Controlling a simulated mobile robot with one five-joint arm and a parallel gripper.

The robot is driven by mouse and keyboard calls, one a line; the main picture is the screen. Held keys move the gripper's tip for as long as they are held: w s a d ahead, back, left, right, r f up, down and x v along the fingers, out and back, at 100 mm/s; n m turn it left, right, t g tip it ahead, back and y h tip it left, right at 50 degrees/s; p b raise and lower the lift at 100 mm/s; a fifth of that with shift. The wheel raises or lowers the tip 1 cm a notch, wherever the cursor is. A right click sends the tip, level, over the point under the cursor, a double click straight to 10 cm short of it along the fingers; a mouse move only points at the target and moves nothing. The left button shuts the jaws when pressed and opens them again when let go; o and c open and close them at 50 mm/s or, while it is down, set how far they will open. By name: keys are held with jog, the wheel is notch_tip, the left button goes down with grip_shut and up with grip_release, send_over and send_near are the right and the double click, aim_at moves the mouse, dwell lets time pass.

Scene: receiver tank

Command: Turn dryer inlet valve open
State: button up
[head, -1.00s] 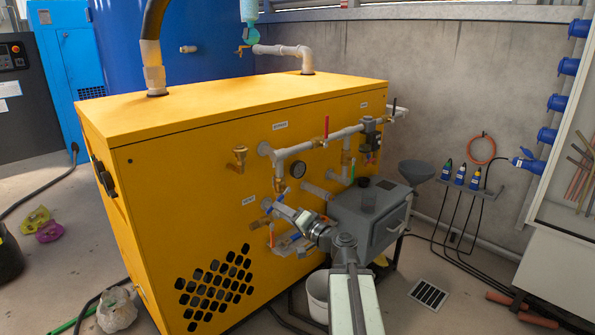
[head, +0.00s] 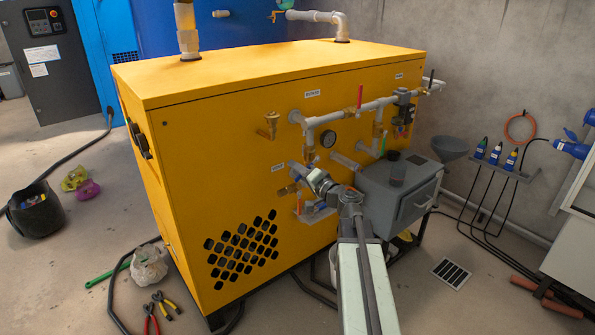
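The dryer is a large yellow cabinet (head: 190,190) with grey pipework and brass valves on its front. A red valve lever (head: 360,95) stands upright on the upper pipe, near a small label. A second small label (head: 278,167) is beside the lower pipe (head: 296,170), where brass fittings (head: 287,190) and a small red handle (head: 299,201) show. The labels are too small to read surely. My gripper (head: 308,183) is at this lower pipe, in front of the fittings. My arm hides part of them. I cannot tell whether the fingers are open or touching a handle.
Pliers (head: 158,310), a bag (head: 149,265) and a black bucket (head: 34,210) are on the floor at left.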

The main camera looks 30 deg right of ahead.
grip_shut()
dwell(1.2)
